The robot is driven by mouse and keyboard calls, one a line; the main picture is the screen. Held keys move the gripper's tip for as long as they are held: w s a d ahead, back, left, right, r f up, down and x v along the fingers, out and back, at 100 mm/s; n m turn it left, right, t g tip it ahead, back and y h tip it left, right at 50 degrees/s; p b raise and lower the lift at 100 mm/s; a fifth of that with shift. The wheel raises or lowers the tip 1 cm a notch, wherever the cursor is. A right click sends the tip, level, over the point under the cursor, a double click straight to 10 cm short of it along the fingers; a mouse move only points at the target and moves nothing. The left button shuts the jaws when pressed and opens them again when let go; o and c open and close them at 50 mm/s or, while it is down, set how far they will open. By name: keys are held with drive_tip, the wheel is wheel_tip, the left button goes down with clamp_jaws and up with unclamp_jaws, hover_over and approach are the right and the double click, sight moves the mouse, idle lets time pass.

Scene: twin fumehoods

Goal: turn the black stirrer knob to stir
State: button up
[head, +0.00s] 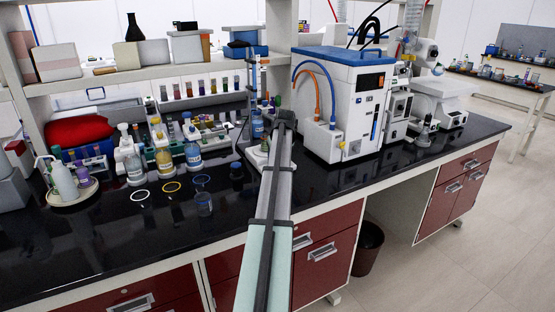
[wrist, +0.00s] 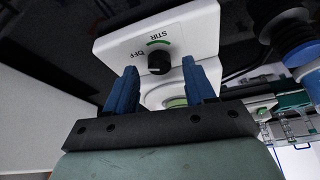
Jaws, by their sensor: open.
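The black stirrer knob (wrist: 159,63) sits on the front face of the white stirrer (wrist: 190,35) in the wrist view. The words OFF and STIR and a green arc are printed beside it. I cannot make out which mark the knob points to. My gripper (wrist: 160,72) is open, with one blue finger on each side of the knob in the picture. Dark gaps show between fingers and knob, and I cannot tell how near they are in depth. In the head view my arm covers the knob and my fingers.
A white instrument with a blue top (head: 345,95) stands right of my arm. Labelled bottles (head: 192,152) and coloured rings (head: 171,187) are on the black bench (head: 110,230) to the left. A blue-capped bottle (wrist: 285,30) is at the wrist view's upper right.

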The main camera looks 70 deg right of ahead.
drive_tip(key=shift+w+d+f, duration=0.1)
drive_tip(key=shift+d+f, duration=0.1)
drive_tip(key=shift+f, duration=0.35)
clamp_jaws()
